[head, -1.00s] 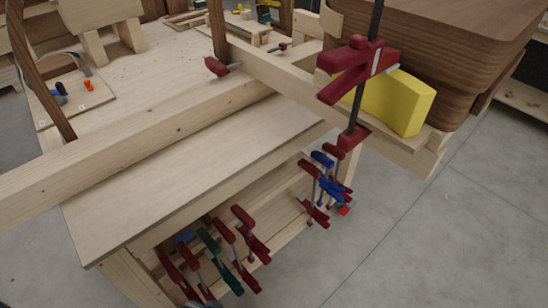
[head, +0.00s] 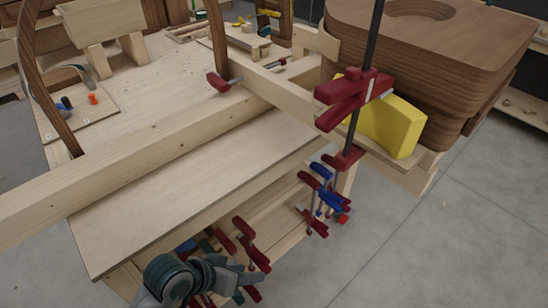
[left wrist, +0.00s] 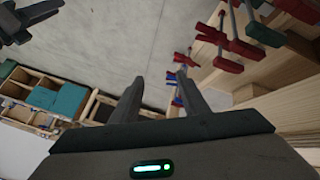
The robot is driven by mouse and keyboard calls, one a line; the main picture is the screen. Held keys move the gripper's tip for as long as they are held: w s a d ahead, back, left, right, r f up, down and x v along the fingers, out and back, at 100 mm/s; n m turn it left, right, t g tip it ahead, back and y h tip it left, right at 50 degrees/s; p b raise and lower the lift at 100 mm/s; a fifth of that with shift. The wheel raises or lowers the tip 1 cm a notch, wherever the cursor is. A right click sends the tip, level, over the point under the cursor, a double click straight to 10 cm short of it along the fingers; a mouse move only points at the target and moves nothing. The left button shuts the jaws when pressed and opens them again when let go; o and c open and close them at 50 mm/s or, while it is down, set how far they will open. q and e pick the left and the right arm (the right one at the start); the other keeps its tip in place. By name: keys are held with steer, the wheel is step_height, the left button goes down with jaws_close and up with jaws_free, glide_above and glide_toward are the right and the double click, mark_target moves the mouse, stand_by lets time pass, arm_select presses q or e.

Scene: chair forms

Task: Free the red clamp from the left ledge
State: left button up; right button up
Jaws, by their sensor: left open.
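A large red clamp (head: 350,95) with a long dark upright bar is at the right of the head view. Its upper red jaw is beside the top of a yellow block (head: 396,128), and its lower red jaw is below the wooden ledge (head: 404,172). The block sits on this ledge against a dark wooden form. Whether each jaw touches is hard to tell. My left gripper (head: 243,276) is low at the bottom of the head view, well below and left of the clamp. In the left wrist view its two fingers (left wrist: 160,95) are apart with nothing between them.
Several red, blue and green clamps (head: 322,195) hang along the bench's near side, close to my left gripper. A long wooden beam (head: 150,145) crosses the bench top (head: 210,165). A smaller red clamp (head: 218,82) is on the crossbeam. Grey floor (head: 430,260) is open at the right.

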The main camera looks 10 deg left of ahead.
arm_select(q)
steer(key=w+d+r+h, duration=0.3)
steer(key=w+d+r, duration=0.1)
steer(key=w+r, duration=0.35)
arm_select(e)
steer(key=s+f+g, duration=0.1)
steer(key=s+f, duration=0.2)
steer(key=f, duration=0.7)
steer(key=s+f, duration=0.3)
steer(key=f, duration=0.7)
arm_select(q)
steer(key=n+g+h, duration=0.3)
steer(key=n+h, duration=0.1)
steer(key=h, duration=0.6)
glide_toward(334, 79)
steer(key=shift+w+d, duration=0.2)
steer(key=shift+w, duration=0.2)
arm_select(e)
steer(key=s+d+f, duration=0.1)
steer(key=s+f, duration=0.5)
steer(key=s, duration=0.1)
steer(key=s+d+f+g, duration=0.1)
steer(key=s+d+f, duration=0.1)
steer(key=s+f, duration=0.4)
steer(key=shift+s+d+f, duration=0.25)
steer(key=shift+s, duration=0.85)
